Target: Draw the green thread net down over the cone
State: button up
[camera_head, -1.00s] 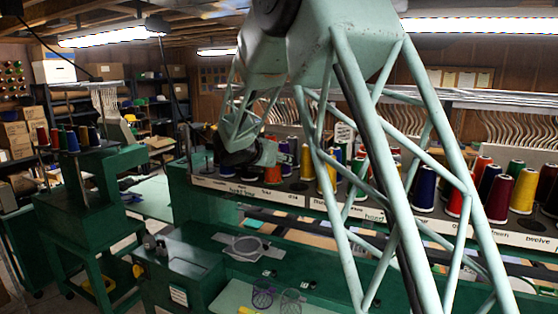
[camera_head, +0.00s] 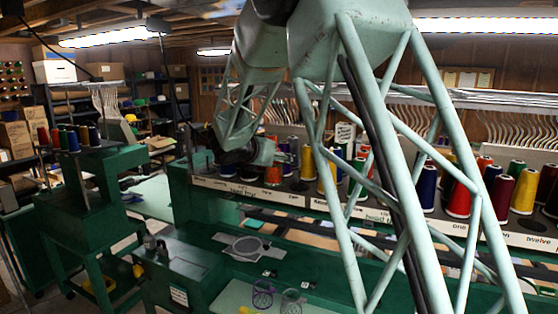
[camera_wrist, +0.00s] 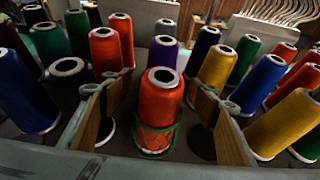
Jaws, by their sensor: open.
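A red-orange cone (camera_wrist: 160,92) stands upright in the middle of the wrist view. The green thread net (camera_wrist: 155,138) lies around its lower part, with red showing through the mesh; the upper part of the cone is bare. My gripper (camera_wrist: 152,95) is open, with one finger to the left and one to the right of the cone, both apart from it. In the head view my gripper (camera_head: 262,152) is small and partly merged with the arm, above a red cone (camera_head: 272,176) on the rack; the net cannot be made out there.
Several thread cones stand close around, including a purple one (camera_wrist: 163,52) behind, a yellow one (camera_wrist: 216,66) to the right and another red one (camera_wrist: 105,52) to the left. A labelled rack ledge (camera_head: 300,199) runs along the front. A green machine table (camera_head: 200,255) lies below.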

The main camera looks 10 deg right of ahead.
jog(key=v, duration=0.9)
jog(key=shift+s+a, duration=0.2)
jog(key=shift+a, duration=0.05)
jog(key=shift+r, duration=0.1)
jog(key=s+d+f+m+g+b, duration=0.15)
jog(key=s+d+m, duration=0.35)
jog(key=s, duration=0.6)
jog(key=s+d+f+m+g+y+b, duration=0.1)
jog(key=s+d+m+g+b, duration=0.2)
jog(key=s, duration=0.7)
jog(key=s+d+f+m+g+b, duration=0.1)
jog(key=s+d+f+m+b, duration=0.1)
jog(key=s+d+m, duration=0.65)
jog(key=s+a+f+m+y+b, duration=0.2)
jog(key=s+a+f+m, duration=0.2)
jog(key=s, duration=0.7)
jog(key=s+a+f+m+g+y+b, duration=0.1)
jog(key=s+a+f+m, duration=0.3)
jog(key=s, duration=0.7)
jog(key=s+a+f+m+y+b, duration=0.3)
jog(key=s+a+f+m+y, duration=0.1)
jog(key=s, duration=0.8)
jog(key=shift+a+f+b, duration=0.35)
jog(key=shift+a+f, duration=0.15)
jog(key=shift+f, duration=0.3)
